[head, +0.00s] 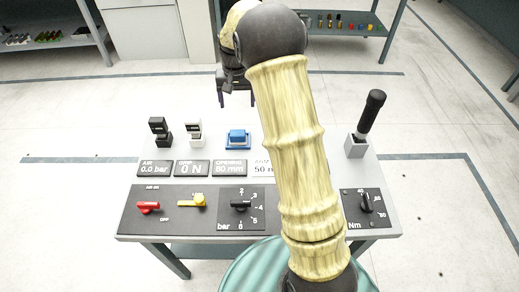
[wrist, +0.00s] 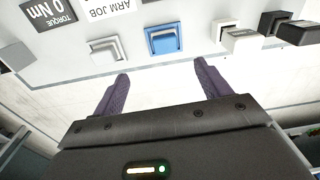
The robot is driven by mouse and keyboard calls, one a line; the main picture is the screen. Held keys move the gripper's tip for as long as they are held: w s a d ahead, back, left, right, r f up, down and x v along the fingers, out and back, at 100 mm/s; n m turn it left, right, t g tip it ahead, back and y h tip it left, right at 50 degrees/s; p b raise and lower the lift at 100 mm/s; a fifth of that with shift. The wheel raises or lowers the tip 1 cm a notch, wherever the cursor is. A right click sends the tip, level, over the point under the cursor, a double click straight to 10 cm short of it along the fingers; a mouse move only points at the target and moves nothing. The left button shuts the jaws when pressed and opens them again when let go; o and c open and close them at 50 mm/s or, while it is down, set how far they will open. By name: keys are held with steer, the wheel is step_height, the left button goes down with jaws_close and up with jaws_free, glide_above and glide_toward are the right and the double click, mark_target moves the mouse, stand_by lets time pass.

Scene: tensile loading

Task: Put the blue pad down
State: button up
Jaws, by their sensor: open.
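The blue pad (head: 237,135) sits on the back part of the grey console, in a blue square frame. It also shows in the wrist view (wrist: 163,42), straight ahead between my fingers and apart from them. My gripper (head: 237,98) is open and empty, above and behind the blue pad near the console's far edge. Its two dark purple fingers spread wide in the wrist view (wrist: 160,75). Nothing lies between the fingers.
A black switch (head: 159,131) and a white switch (head: 194,132) stand left of the pad. A white pad (wrist: 107,50) is beside it in the wrist view. A black-handled lever (head: 368,122) rises at right. Red (head: 148,207) and yellow (head: 192,202) handles are in front.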

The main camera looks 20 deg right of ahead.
steer(key=s+n+t, duration=0.2)
steer(key=s+n, duration=0.1)
steer(key=s, duration=2.3)
steer(key=shift+s+a+r, duration=0.15)
steer(key=shift+s, duration=0.15)
steer(key=shift+r, duration=0.1)
steer(key=w+p+v, duration=0.1)
steer(key=p+v, duration=0.5)
steer(key=p, duration=0.1)
steer(key=shift+r, duration=0.55)
steer(key=shift+w, duration=0.1)
